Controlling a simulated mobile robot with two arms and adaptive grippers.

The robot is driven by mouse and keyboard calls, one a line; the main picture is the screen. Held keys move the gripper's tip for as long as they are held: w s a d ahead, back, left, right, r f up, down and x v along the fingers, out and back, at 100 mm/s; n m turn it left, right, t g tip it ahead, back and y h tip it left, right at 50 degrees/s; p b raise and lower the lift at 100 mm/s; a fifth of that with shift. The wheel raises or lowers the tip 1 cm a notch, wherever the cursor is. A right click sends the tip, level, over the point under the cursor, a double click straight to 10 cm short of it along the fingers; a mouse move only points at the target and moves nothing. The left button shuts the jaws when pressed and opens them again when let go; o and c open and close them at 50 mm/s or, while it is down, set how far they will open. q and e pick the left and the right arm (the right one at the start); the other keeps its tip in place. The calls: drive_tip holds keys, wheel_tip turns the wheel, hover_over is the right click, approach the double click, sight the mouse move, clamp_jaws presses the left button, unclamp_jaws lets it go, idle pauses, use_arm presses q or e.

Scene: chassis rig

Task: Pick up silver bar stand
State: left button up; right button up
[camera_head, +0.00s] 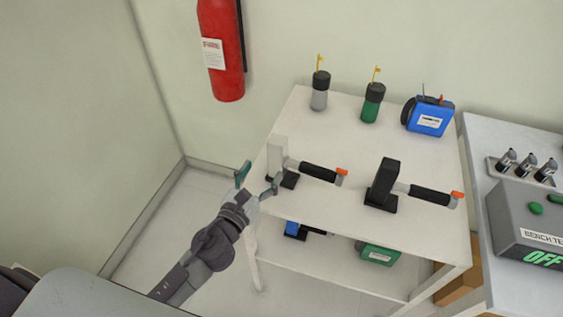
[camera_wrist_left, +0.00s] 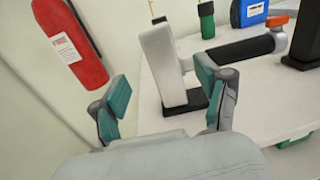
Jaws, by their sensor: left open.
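The silver bar stand (camera_head: 276,155) stands upright on a black base at the left front of the white table. A bar with a black grip and orange tip points right from it. In the left wrist view the silver stand (camera_wrist_left: 162,65) rises just beyond the fingers, a little right of centre. My left gripper (camera_head: 258,179) is open and empty at the table's left edge, beside the stand. Its teal fingertips (camera_wrist_left: 162,88) show apart in the left wrist view; the right one overlaps the stand's edge in the picture. I cannot tell whether it touches. My right gripper is not in view.
A similar black bar stand (camera_head: 384,182) stands to the right. A grey bottle (camera_head: 319,97), a green bottle (camera_head: 371,106) and a blue device (camera_head: 429,117) stand at the back. A fire extinguisher (camera_head: 221,55) hangs on the wall. A grey bench tester (camera_head: 525,222) is at right.

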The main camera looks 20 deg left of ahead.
sight(274, 155)
use_arm(q)
drive_tip(key=w, duration=0.3)
drive_tip(key=shift+w+d, duration=0.25)
drive_tip(key=shift+w, duration=0.05)
drive_tip(key=shift+w+d+p, duration=0.25)
drive_tip(key=shift+w+p, duration=0.1)
drive_tip(key=shift+w, duration=1)
drive_tip(key=shift+w+d+p, duration=0.25)
drive_tip(key=shift+w+p, duration=0.1)
drive_tip(key=shift+w, duration=0.95)
drive_tip(key=shift+s, duration=0.1)
clamp_jaws()
drive_tip(key=shift+r, duration=0.1)
